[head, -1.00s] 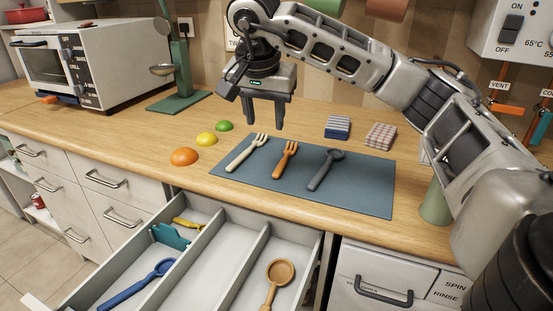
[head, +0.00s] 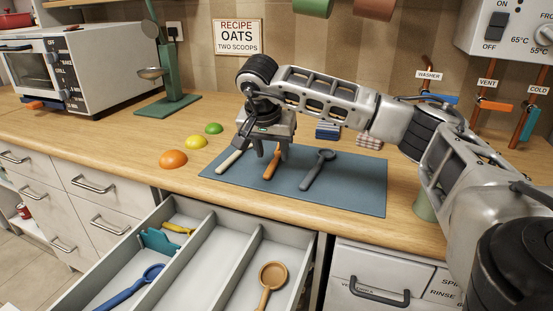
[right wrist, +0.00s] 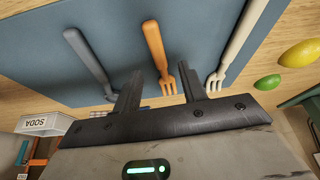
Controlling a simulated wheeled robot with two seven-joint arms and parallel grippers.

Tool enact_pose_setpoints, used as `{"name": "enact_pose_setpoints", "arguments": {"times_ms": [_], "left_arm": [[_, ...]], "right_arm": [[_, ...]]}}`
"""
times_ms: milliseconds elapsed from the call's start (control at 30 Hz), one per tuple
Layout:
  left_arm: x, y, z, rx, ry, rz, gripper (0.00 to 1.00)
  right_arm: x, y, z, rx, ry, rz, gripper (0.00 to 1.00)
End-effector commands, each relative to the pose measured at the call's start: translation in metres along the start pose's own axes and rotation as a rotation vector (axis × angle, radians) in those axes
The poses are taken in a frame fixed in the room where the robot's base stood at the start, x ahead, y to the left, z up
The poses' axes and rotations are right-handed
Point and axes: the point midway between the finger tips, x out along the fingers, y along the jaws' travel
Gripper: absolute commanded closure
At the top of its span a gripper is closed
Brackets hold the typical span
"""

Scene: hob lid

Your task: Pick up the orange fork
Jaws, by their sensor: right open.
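The orange fork (head: 272,164) lies on the blue-grey mat (head: 350,194) on the counter, between a cream fork (head: 228,161) and a dark grey spoon (head: 314,173). My right gripper (head: 268,154) is open and empty, low over the orange fork, fingers pointing down. In the head view it hides the tine end. In the right wrist view the orange fork (right wrist: 154,48) runs between the two open fingers (right wrist: 159,76), its tines nearest the gripper. The cream fork (right wrist: 236,45) and grey spoon (right wrist: 91,60) lie outside the fingers. My left gripper is not in view.
An open drawer (head: 204,247) below the counter edge holds a blue spoon, a teal item, a yellow item and a tan spoon (head: 271,276). Orange, yellow and green domes (head: 173,159) sit left of the mat. Folded cloths (head: 328,131) lie behind it.

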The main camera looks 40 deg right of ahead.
Motion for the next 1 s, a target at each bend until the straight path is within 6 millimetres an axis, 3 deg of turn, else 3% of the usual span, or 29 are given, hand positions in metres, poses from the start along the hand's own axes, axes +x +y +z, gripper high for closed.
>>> {"name": "enact_pose_setpoints", "arguments": {"times_ms": [200,800,967,1000], "left_arm": [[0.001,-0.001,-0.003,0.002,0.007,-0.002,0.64],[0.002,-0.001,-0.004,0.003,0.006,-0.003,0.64],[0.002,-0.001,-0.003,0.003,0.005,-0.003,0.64],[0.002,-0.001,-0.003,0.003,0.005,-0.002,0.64]], "right_arm": [[0.025,-0.001,0.001,0.0,-0.001,0.0,0.58],[0.029,0.0,0.002,0.0,-0.001,0.0,0.58],[0.029,-0.001,0.001,0.0,0.0,0.0,1.0],[0.029,-0.001,0.001,0.0,-0.001,0.0,1.0]]}}
